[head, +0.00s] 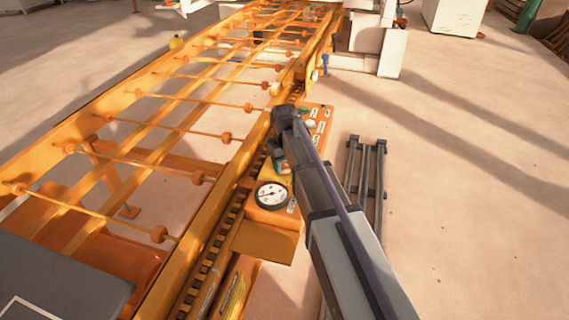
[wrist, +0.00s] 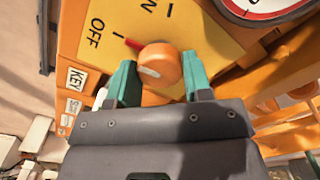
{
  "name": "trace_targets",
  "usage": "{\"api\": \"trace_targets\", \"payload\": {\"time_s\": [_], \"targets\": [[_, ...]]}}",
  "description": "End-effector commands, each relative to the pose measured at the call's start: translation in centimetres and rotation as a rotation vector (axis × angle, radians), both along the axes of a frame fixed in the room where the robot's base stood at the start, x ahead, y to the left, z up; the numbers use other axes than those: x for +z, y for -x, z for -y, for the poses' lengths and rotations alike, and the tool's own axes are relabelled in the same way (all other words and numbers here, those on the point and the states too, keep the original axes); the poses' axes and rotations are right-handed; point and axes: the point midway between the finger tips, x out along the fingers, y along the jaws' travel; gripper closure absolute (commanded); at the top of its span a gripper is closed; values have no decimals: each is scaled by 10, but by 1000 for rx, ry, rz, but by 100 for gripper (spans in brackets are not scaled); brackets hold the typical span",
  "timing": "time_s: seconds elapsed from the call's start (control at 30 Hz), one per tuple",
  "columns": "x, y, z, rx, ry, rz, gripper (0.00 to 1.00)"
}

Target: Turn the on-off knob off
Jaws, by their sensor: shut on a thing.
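The on-off knob (wrist: 158,66) is a round orange knob on a yellow plate (wrist: 110,50) in the wrist view. Its red pointer points up and left, toward the tick beside the OFF lettering (wrist: 95,33). The ON lettering (wrist: 148,6) is partly cut off at the top edge. My gripper (wrist: 160,80) is shut on the knob, with one teal finger at each side. In the head view, my wrist and arm hide the knob.
A round white gauge (head: 271,195) sits on the orange control box near the knob; its rim shows at the wrist view's upper right. A KEY label (wrist: 76,78) is at the left. The long orange roller conveyor (head: 165,130) runs alongside. Open floor lies to the right.

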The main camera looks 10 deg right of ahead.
Motion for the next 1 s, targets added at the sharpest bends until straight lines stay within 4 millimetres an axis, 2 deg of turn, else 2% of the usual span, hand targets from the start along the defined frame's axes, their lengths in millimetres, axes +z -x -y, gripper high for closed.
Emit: {"api": "trace_targets", "payload": {"time_s": [0.03, 0.07, 0.3, 0.53, 0.67, 0.77, 1.0], "targets": [[0, 0, 0, 1, 0, 0, 78], [0, 0, 0, 1, 0, 0, 52], [0, 0, 0, 0, 0, 0, 29], [1, 0, 0, -1, 0, 0, 29], [11, 0, 0, -1, 0, 0, 29], [29, 0, 0, -1, 0, 0, 29], [90, 0, 0, 0, 0, 0, 29]]}}
